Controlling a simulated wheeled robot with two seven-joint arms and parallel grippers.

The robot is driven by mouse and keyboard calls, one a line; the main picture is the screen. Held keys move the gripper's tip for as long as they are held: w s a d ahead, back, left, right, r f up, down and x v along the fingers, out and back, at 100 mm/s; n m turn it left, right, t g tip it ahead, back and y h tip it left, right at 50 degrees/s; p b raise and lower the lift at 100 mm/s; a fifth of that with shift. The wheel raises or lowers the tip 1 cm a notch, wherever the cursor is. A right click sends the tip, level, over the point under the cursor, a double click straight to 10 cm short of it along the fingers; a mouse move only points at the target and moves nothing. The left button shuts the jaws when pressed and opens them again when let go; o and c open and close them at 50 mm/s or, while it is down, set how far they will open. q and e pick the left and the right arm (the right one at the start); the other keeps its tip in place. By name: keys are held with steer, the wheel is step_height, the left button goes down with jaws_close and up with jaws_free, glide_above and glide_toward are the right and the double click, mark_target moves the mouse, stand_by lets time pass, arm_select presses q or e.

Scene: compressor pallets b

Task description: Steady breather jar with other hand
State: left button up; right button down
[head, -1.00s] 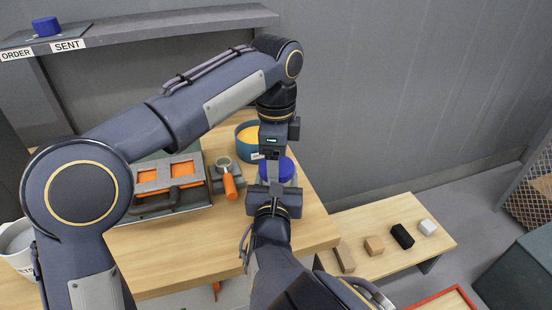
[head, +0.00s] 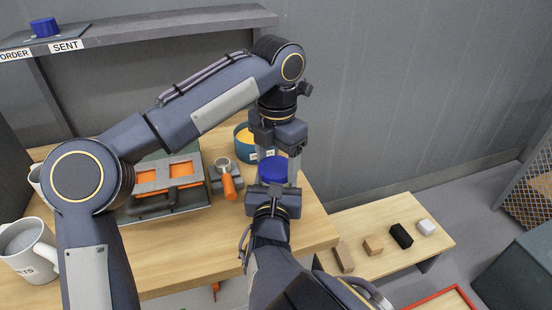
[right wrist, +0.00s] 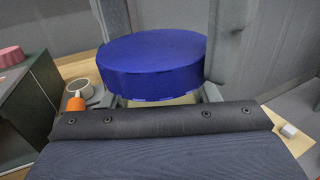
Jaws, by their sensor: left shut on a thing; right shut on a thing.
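The breather jar has a blue lid (head: 273,169) and stands upright near the right end of the wooden table. My left gripper (head: 278,164) reaches down from above, with its fingers on opposite sides of the lid, shut on it. My right gripper (head: 273,188) comes in from the near side, lower down, and is shut on the jar's body. In the right wrist view the blue lid (right wrist: 152,66) fills the middle, flanked by the left gripper's fingers. Only a pale strip of the jar body (right wrist: 165,100) shows there; the rest is hidden.
A blue-green bowl with yellow contents (head: 243,148) stands just behind the jar. A white mug (head: 27,250) is far left. A low bench (head: 368,262) with several blocks is at right.

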arm_select(q)
steer(key=shift+m, duration=0.3)
steer(key=o, duration=0.9)
steer(key=shift+o, duration=0.2)
steer(key=shift+c, duration=0.3)
